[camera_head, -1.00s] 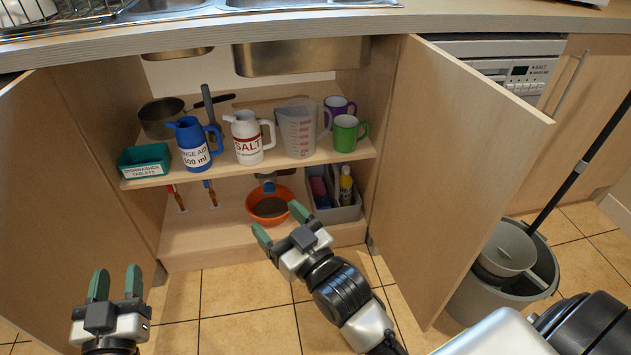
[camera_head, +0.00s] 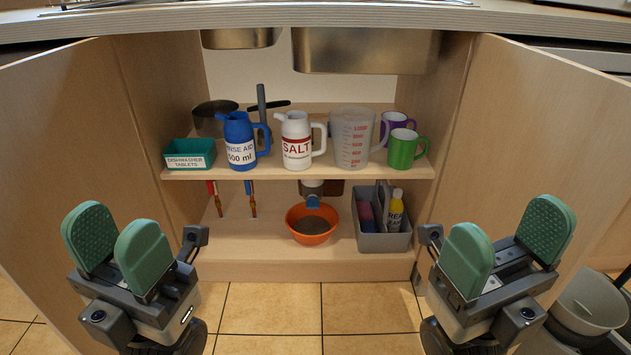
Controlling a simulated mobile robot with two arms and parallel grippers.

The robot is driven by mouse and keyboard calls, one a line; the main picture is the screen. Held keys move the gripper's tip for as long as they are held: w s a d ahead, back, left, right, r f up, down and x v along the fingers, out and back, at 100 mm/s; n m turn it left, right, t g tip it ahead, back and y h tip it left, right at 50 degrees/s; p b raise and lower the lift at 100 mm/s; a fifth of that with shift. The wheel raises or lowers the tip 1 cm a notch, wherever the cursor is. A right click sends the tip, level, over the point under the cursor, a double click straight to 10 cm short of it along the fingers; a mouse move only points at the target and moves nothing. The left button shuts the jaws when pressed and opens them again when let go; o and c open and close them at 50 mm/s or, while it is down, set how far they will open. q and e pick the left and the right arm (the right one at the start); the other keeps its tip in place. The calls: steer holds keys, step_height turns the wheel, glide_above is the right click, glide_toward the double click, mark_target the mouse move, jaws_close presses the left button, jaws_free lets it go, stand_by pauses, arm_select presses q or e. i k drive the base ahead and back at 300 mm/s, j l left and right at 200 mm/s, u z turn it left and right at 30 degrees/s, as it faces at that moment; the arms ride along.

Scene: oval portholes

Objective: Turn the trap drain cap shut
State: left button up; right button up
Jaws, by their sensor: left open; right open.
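The trap drain cap appears to be the blue piece (camera_head: 313,201) under the grey trap fitting (camera_head: 312,186), below the shelf inside the open cabinet. An orange bowl (camera_head: 312,224) with dark contents stands on the cabinet floor right beneath it. The shelf hides the upper part of the trap, and the cap's turn is too small to tell. My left gripper (camera_head: 117,243) is open and empty, in front of the cabinet at the left. My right gripper (camera_head: 505,246) is open and empty, in front at the right. Both are well apart from the cap.
The shelf (camera_head: 300,173) holds a blue jug (camera_head: 240,140), a salt jug (camera_head: 297,140), a measuring jug (camera_head: 352,138), mugs and a green box. A grey caddy (camera_head: 383,238) stands right of the bowl. Red and blue pipes stand left. Open doors (camera_head: 545,130) flank the cabinet.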

mark_target(313, 202)
steer(key=i+u, duration=0.2)
steer(key=i, duration=0.3)
steer(key=i+l+u, duration=0.15)
steer(key=i, duration=0.3)
steer(key=i+l+u, duration=0.2)
steer(key=i, duration=0.3)
